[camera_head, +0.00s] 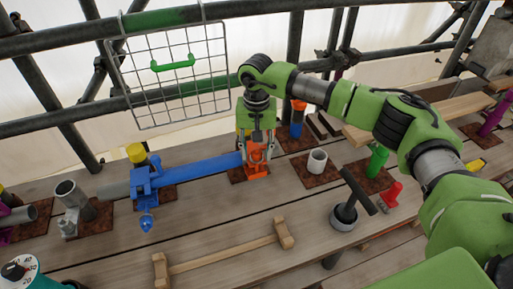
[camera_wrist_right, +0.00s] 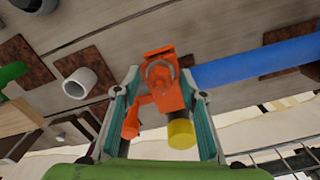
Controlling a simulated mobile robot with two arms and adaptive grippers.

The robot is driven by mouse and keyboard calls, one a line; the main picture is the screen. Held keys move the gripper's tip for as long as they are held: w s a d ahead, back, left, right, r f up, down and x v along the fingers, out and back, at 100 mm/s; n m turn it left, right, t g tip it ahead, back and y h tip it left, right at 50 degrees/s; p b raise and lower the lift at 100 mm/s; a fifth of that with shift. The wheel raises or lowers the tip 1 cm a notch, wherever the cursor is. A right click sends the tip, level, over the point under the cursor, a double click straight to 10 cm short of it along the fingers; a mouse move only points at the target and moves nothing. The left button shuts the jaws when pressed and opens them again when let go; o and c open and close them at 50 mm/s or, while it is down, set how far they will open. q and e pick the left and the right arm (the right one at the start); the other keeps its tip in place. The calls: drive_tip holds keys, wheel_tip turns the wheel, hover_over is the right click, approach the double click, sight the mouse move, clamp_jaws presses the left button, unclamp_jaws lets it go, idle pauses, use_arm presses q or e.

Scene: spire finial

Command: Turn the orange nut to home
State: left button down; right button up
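An orange coupler (camera_head: 257,169) stands on a rusty plate at the right end of a blue tube (camera_head: 203,168). In the wrist view the coupler (camera_wrist_right: 162,76) shows a curved jaw and an orange flanged piece (camera_wrist_right: 131,122) sticking out beside it. That piece may be the nut; I cannot tell for sure. My right gripper (camera_head: 257,155) points down over the coupler. In the wrist view its fingers (camera_wrist_right: 161,88) are spread apart on either side of the orange parts, with no clear grip on them. Finger contact is unclear. My left gripper is out of view.
A blue coupler (camera_head: 147,180) holds the tube further left. A wire basket (camera_head: 172,75) hangs behind on the rails.

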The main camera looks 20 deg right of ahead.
drive_tip(key=shift+f, duration=0.15)
clamp_jaws()
